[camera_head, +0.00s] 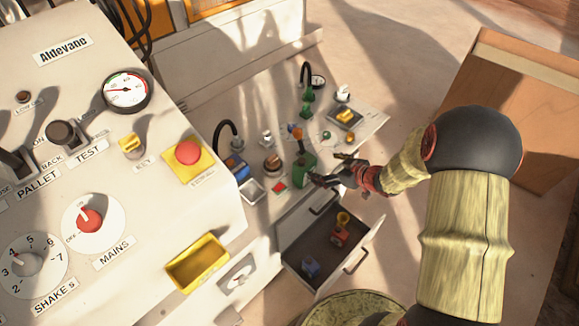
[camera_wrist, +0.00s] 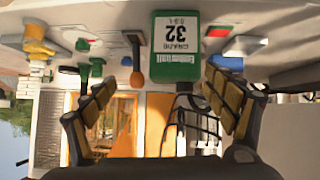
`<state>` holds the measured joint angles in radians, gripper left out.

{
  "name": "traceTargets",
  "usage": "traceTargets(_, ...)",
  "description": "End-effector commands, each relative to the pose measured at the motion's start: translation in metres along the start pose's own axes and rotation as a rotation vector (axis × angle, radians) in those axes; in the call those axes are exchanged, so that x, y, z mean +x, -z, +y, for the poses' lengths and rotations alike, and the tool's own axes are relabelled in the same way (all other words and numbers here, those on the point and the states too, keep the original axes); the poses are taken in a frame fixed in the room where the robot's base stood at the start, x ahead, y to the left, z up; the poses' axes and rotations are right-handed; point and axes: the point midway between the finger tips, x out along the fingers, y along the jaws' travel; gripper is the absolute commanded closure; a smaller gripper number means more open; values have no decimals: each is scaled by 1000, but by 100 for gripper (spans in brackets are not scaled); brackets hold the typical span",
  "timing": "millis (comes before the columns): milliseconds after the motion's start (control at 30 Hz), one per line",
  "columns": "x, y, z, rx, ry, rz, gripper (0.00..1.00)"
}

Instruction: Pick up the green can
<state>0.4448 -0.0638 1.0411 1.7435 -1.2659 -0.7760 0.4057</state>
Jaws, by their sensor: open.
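The green can (camera_head: 306,165) stands on the lower shelf of the machine in the head view. In the wrist view, which looks upside down, the green can (camera_wrist: 163,68) shows a white label reading "GRADE 32". My gripper (camera_head: 328,169) is open, just right of the can in the head view. In the wrist view my gripper (camera_wrist: 162,88) has its two padded fingers apart, with the can ahead between their lines, nearer the right finger. I see no contact with the can. Its far side is hidden.
An orange-tipped lever (camera_wrist: 136,79) is close beside the can. A red button plate (camera_head: 280,187) and small fittings share the shelf. Below, an open drawer (camera_head: 290,236) holds a red part (camera_head: 340,236) and a blue block (camera_head: 311,267). A yellow bin (camera_head: 205,253) hangs left.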

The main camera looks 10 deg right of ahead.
Motion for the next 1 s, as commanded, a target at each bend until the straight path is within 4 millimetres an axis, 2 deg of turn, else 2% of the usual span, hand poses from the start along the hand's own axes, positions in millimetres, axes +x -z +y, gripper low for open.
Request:
traceTargets(100, -2, 21, -16, 12, 60, 77, 14)
traceTargets(200, 0, 29, -20, 31, 76, 107, 14)
traceTargets(567, 36, 28, -22, 38, 74, 105, 14)
traceTargets(800, 69, 28, -25, 37, 74, 104, 14)
traceTargets(1000, 76, 31, -25, 40, 72, 104, 14)
